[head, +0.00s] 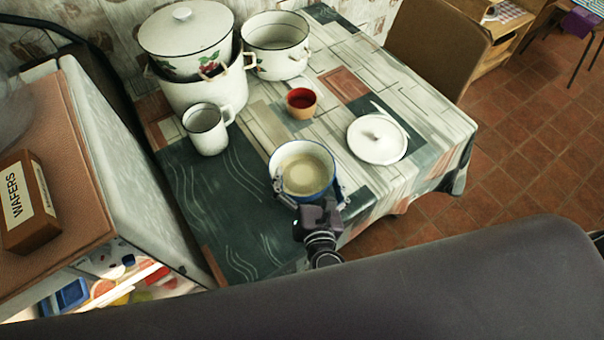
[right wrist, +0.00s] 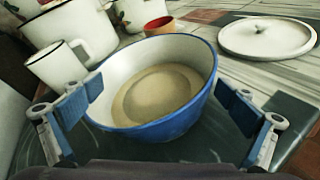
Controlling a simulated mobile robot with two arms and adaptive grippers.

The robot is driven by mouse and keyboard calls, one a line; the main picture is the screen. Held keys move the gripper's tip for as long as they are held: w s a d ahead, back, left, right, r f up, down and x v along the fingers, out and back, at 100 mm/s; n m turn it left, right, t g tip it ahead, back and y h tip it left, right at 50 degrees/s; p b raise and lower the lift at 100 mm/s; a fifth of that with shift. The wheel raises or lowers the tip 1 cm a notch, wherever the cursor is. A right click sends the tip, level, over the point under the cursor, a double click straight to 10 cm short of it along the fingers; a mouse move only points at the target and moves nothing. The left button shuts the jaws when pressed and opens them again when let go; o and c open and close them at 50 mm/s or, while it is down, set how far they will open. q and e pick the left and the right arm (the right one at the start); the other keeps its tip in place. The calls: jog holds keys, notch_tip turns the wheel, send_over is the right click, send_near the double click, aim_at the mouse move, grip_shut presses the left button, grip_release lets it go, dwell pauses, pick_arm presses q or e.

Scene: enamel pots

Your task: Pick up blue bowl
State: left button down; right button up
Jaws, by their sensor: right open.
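The blue bowl (head: 303,168), blue outside with a pale inside and a beige round bottom, stands upright on the table near its front edge. My right gripper (head: 309,188) is open, with one finger on the left side of the bowl and one on the right. In the right wrist view the bowl (right wrist: 155,85) sits between the spread fingers (right wrist: 160,112). A gap shows at the right finger; the left finger is very close to the wall, and I cannot tell if it touches. My left gripper is not in view.
A white mug (head: 207,130), a small red-inside cup (head: 301,103) and a white lid (head: 377,139) stand around the bowl. Large enamel pots (head: 275,62) are at the back. A wafers box (head: 27,203) lies at left.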

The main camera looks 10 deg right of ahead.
jog(key=shift+x, duration=0.9)
jog(key=shift+d, duration=0.1)
jog(key=shift+c, duration=0.3)
jog(key=shift+s+f, duration=0.1)
grip_shut()
